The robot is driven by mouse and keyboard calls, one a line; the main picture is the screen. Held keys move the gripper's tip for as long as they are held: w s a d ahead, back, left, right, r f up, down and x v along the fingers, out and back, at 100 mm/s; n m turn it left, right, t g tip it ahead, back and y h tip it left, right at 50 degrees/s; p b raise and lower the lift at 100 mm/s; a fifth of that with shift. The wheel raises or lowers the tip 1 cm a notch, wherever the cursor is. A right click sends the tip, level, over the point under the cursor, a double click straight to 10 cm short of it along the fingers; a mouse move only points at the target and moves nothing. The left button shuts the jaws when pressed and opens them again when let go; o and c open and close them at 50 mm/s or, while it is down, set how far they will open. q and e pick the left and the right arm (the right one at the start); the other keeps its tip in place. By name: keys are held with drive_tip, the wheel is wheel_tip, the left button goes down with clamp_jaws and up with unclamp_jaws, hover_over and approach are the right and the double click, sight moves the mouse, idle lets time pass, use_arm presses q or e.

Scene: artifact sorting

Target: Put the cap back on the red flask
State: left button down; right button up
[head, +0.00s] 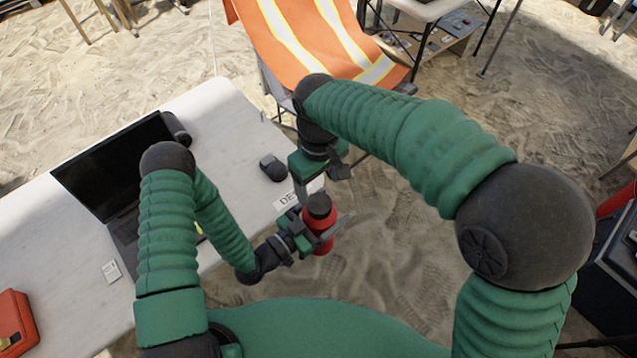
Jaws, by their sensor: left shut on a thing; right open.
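The red flask (316,221) is upright, off the table's right edge and above the sand. My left gripper (320,230) is shut around its body. A black cap (319,205) sits on top of the flask; I cannot tell how tightly it is seated. My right gripper (329,172) is open just above the cap and appears empty and apart from it. The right arm hides part of the space around it.
The white table (235,118) on the left holds an open laptop (115,168), a black mouse (273,168) and a label card (287,200). A red case (15,318) lies at lower left. An orange striped chair (290,40) stands behind my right gripper.

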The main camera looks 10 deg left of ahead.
sight(319, 202)
drive_tip(key=shift+f, duration=0.1)
wheel_tip(319, 202, down, 8)
drive_tip(key=shift+r, duration=0.1)
idle(0.3)
drive_tip(key=shift+c, duration=0.4)
drive_tip(key=c, duration=1.4)
drive_tip(key=m, duration=0.3)
